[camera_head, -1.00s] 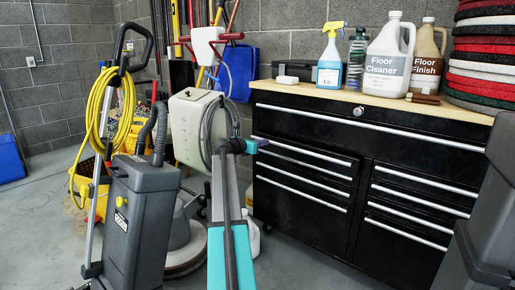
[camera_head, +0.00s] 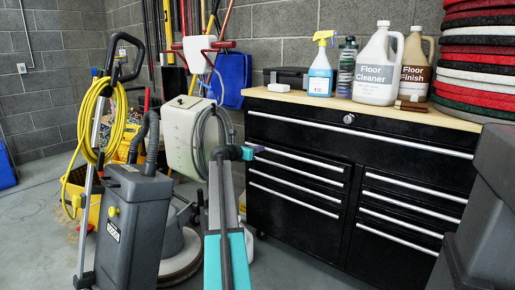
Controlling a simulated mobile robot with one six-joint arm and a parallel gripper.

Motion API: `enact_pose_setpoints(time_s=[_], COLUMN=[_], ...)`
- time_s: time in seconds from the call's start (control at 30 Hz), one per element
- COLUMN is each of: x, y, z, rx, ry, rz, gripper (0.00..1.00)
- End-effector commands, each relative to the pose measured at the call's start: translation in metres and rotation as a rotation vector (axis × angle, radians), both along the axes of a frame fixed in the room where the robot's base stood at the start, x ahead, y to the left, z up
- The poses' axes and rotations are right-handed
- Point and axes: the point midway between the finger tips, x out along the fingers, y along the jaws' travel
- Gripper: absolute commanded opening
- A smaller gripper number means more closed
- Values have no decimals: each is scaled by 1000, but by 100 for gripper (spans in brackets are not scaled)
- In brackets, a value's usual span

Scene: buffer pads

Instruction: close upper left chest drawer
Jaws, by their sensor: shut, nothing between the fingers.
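The black chest (camera_head: 300,136) has a wide top drawer and two columns of narrower drawers with long silver handles. The upper left drawer (camera_head: 318,172) is at the top of the left column, under the wide drawer. My gripper (camera_head: 258,149) is small in the view, at the end of my teal and grey arm. It is shut and empty, and appears in front of the left end of that drawer's handle. I cannot tell whether it touches. The drawer's left end is partly hidden by it.
A floor machine with a yellow cord (camera_head: 135,215) and a pale tank (camera_head: 187,135) stand to the left. Bottles, including a floor cleaner jug (camera_head: 376,78), and stacked pads (camera_head: 485,75) are on the chest top. A dark grey object (camera_head: 485,225) blocks the right foreground.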

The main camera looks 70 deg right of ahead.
Motion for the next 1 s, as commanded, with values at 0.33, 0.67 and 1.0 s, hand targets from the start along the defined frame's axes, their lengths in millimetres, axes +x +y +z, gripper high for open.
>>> enact_pose_setpoints(time_s=[0.33,0.67,1.0], x=[-2,-5,-8], y=[-22,-36,-40], z=[4,1,2], rx=[-1,-2,-5], ry=[0,0,0], rz=[0,1,0], gripper=[0,0,0])
